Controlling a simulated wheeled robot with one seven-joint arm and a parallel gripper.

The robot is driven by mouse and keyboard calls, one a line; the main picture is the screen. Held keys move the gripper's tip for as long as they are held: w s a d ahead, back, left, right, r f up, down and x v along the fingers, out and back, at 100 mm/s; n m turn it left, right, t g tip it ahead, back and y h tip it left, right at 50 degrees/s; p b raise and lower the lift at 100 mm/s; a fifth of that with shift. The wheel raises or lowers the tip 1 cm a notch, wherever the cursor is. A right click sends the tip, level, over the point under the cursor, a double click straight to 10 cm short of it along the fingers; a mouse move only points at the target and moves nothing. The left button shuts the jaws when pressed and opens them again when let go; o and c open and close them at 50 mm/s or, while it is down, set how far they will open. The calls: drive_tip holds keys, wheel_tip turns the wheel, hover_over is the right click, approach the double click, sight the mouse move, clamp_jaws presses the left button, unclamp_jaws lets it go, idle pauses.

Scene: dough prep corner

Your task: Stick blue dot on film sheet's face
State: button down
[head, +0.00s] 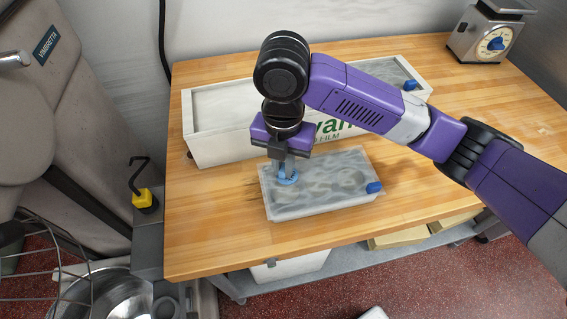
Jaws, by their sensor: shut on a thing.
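My gripper (285,170) points down and is shut on the blue dot (288,180), a small round blue piece. The dot is at the left part of the film sheet (325,185), a clear, wrinkled sheet over a shallow rectangular tray or block on the wooden table. The dot looks on or just above the sheet's face; I cannot tell whether it touches. A small blue tab (374,187) sits at the sheet's right edge. My gripper hides part of the sheet's far left side.
A long white film box (215,145) with green lettering stands behind the sheet, partly hidden by my arm. It has a blue tab (409,85) at its right. A scale (490,40) stands at the back right. The wooden table (470,120) is clear at right and front.

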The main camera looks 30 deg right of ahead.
drive_tip(key=shift+f, duration=0.4)
drive_tip(key=c, duration=1.4)
unclamp_jaws()
drive_tip(key=shift+r, duration=0.15)
drive_tip(key=shift+r+p, duration=3)
drive_tip(key=shift+r, duration=0.95)
drive_tip(key=shift+f, duration=0.1)
